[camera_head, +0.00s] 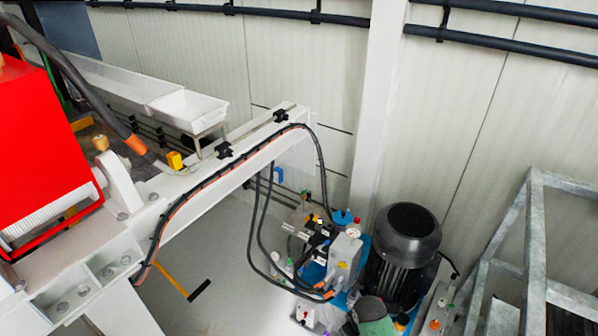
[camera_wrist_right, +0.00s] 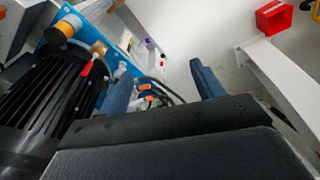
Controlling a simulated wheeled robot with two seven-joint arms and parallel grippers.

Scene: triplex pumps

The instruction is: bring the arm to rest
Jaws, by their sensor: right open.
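My right gripper (camera_wrist_right: 162,86) shows in the right wrist view with its two blue-grey fingers spread apart. I see nothing held between them. Behind the fingers are dark hoses (camera_wrist_right: 165,95) with orange ends, and pale floor. The black ribbed motor (camera_wrist_right: 50,100) is at the left of that view, beside the left finger. In the head view I cannot make out either gripper for certain, and my left gripper does not show.
The head view shows the black motor (camera_head: 402,250), a hydraulic unit with a grey block (camera_head: 345,248), a white beam (camera_head: 232,165), a red housing (camera_head: 45,150) and a grey metal frame (camera_head: 537,240). Bare floor (camera_head: 225,270) lies between.

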